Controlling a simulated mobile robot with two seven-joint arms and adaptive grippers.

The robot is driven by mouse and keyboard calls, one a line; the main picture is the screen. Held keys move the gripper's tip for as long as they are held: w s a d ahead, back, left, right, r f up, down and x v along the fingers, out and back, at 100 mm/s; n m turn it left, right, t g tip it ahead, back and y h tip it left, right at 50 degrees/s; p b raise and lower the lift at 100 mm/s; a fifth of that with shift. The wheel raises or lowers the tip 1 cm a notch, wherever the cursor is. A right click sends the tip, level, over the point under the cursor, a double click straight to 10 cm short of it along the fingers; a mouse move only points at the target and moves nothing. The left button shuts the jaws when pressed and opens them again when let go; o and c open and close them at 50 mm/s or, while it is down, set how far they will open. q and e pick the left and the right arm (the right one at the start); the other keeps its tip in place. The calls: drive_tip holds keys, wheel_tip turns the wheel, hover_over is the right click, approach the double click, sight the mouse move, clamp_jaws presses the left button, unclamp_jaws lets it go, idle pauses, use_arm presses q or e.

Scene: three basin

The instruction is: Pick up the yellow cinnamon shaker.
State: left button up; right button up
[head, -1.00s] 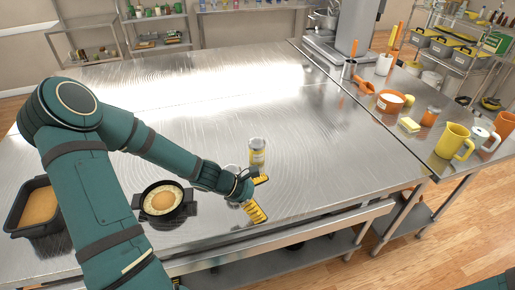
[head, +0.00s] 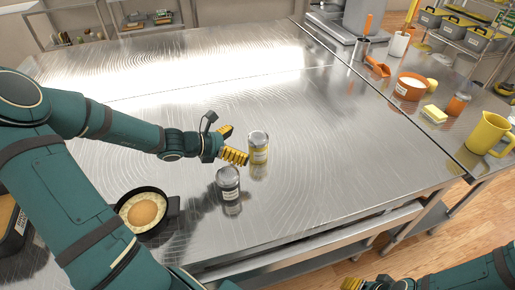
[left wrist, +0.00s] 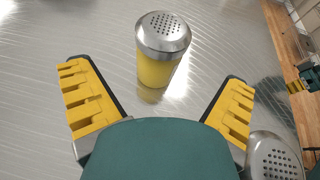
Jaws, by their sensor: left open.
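The yellow cinnamon shaker (head: 259,150) stands upright on the steel table, with a perforated metal lid. It shows in the left wrist view (left wrist: 157,66) ahead of my fingers. My left gripper (head: 237,144) is open and low, just left of the shaker in the head view, its yellow fingers pointing towards it. In the left wrist view the shaker lies roughly centred between the fingers, slightly beyond their tips. My right gripper (head: 362,284) is cut off at the bottom edge of the head view, and its jaw state is unclear.
A second shaker with a clear-grey body (head: 229,184) stands close in front of my left gripper; its lid shows in the left wrist view (left wrist: 273,160). Table behind and right of the yellow shaker is clear.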

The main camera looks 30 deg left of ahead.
sight(259, 146)
use_arm(q)
drive_tip(key=shift+w+d+f, duration=0.2)
drive_tip(key=shift+w+d, duration=0.05)
drive_tip(key=shift+d, duration=0.05)
drive_tip(key=b+x, duration=0.1)
drive_tip(key=x, duration=0.2)
drive_tip(key=b+x, duration=0.1)
drive_tip(key=x, duration=0.2)
drive_tip(key=shift+s+a+f+b, duration=0.1)
drive_tip(key=shift+f+b, duration=0.25)
drive_tip(key=shift+f, duration=0.05)
drive_tip(key=shift+w, duration=0.2)
drive_tip(key=c, duration=1.4)
